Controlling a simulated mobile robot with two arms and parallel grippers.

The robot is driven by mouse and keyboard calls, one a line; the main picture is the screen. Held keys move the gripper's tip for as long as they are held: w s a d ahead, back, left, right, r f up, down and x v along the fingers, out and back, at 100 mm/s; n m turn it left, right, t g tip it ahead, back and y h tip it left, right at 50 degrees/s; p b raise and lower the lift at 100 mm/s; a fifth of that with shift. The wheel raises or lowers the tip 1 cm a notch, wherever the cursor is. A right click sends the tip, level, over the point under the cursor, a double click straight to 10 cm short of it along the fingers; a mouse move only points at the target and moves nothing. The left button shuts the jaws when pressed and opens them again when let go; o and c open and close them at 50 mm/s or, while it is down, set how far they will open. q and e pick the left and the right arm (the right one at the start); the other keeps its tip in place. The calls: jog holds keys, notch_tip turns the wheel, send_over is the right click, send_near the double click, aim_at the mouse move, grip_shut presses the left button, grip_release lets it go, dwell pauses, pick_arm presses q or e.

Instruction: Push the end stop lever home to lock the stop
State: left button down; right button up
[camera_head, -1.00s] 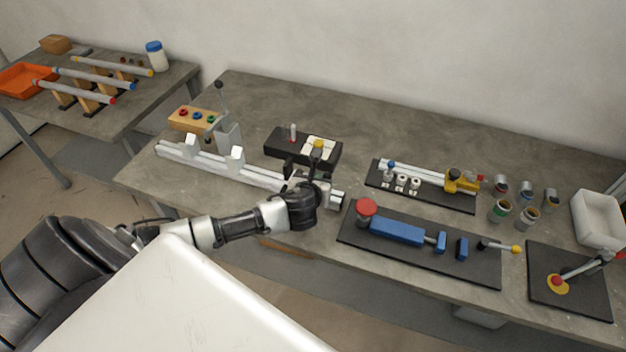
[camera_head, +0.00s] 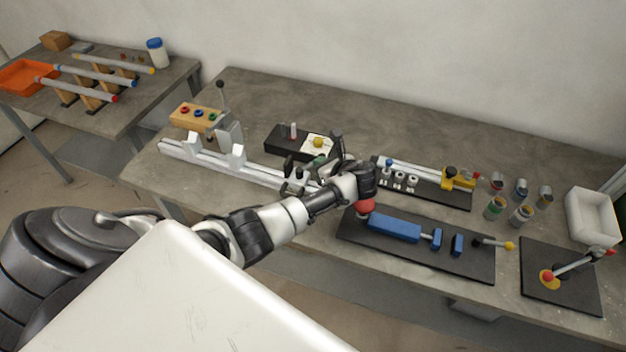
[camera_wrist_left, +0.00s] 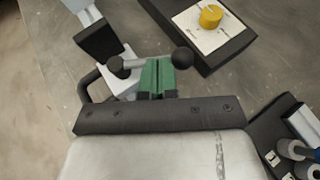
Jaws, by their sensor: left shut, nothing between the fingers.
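The end stop (camera_head: 294,184) sits at the right end of the pale rail (camera_head: 262,176). In the left wrist view, its lever is a grey rod with a black ball knob (camera_wrist_left: 182,58), running from a dark pivot (camera_wrist_left: 118,67) across the picture. My right gripper is not in view.
A black box with a yellow knob (camera_head: 318,142) stands behind the end stop. A black board with a red button (camera_head: 364,207) and blue blocks lies right of my wrist, and a smaller fixture (camera_head: 452,178) lies behind it. Open bench lies further back.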

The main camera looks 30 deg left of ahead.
pick_arm(q)
jog(key=shift+w+a+n+g, duration=0.4)
jog(key=shift+a+n+g, duration=0.1)
jog(key=shift+a, duration=0.2)
jog(key=shift+w+a+n+g, duration=0.35)
jog(key=shift+a+n+g, duration=0.15)
jog(key=shift+a, duration=0.2)
jog(key=shift+a+p, duration=0.1)
jog(key=shift+p, duration=0.2)
